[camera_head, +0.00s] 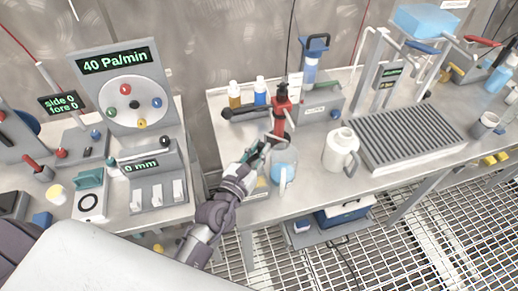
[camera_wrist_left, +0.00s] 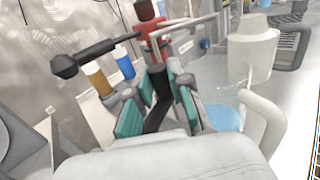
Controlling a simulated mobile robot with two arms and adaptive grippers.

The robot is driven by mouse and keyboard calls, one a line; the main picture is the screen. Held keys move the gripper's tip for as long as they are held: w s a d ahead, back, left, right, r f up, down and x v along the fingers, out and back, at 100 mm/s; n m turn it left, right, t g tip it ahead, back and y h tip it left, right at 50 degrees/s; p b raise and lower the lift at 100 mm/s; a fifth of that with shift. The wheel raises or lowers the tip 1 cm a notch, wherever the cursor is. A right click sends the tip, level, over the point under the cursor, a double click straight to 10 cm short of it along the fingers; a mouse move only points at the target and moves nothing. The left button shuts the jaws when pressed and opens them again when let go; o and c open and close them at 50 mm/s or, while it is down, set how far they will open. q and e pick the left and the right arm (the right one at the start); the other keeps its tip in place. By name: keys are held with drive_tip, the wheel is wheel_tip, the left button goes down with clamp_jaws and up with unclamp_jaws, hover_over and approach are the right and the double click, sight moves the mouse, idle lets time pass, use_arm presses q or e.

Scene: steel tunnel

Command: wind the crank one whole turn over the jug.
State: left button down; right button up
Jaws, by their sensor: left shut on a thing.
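The crank is a red upright tool (camera_head: 280,122) with a black-knobbed bar (camera_head: 243,112) pointing left and a dark cap on top. In the left wrist view its red body (camera_wrist_left: 151,38) stands just beyond my fingers, and the bar (camera_wrist_left: 100,48) reaches to the upper left. My left gripper (camera_head: 266,149) is shut on a black grip (camera_wrist_left: 161,84) below the red body, between teal finger pads. The clear jug (camera_head: 284,163) with blue liquid stands on the bench just right of my gripper; its near side and handle (camera_wrist_left: 268,120) show in the left wrist view. My right gripper is not in view.
A white jug (camera_head: 338,150) stands to the right, beside a grey ribbed tray (camera_head: 410,138). An amber bottle (camera_head: 234,94) and a blue bottle (camera_head: 260,92) stand behind the bar. A gauge panel (camera_head: 128,88) and a switch box (camera_head: 155,180) stand on the left bench. A gap separates the benches.

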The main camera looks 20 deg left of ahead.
use_arm(q)
drive_tip(key=shift+s+f+m+h+b, duration=0.15)
drive_tip(key=shift+m+h+b, duration=0.5)
drive_tip(key=shift+h, duration=0.25)
drive_tip(key=m+g+h+b, duration=0.1)
drive_tip(key=h+b, duration=0.1)
drive_tip(key=b, duration=0.1)
drive_tip(key=s+m+g+h+b, duration=0.1)
drive_tip(key=m+g+h+b, duration=0.1)
drive_tip(key=h+b, duration=0.1)
drive_tip(key=m+g+h+b, duration=0.1)
drive_tip(key=m+h+b, duration=0.1)
drive_tip(key=b, duration=0.3)
drive_tip(key=shift+s+d+f+m+g+h, duration=0.15)
drive_tip(key=shift+s+d+m+g+h, duration=0.15)
drive_tip(key=shift+d, duration=0.1)
drive_tip(key=shift+r+m+g+h+b, duration=0.3)
drive_tip(key=shift+g+h+b, duration=0.2)
drive_tip(key=shift+b, duration=0.2)
drive_tip(key=c, duration=1.1)
unclamp_jaws()
drive_tip(key=shift+o, duration=0.2)
drive_tip(key=shift+s, duration=0.1)
drive_tip(key=v, duration=1.2)
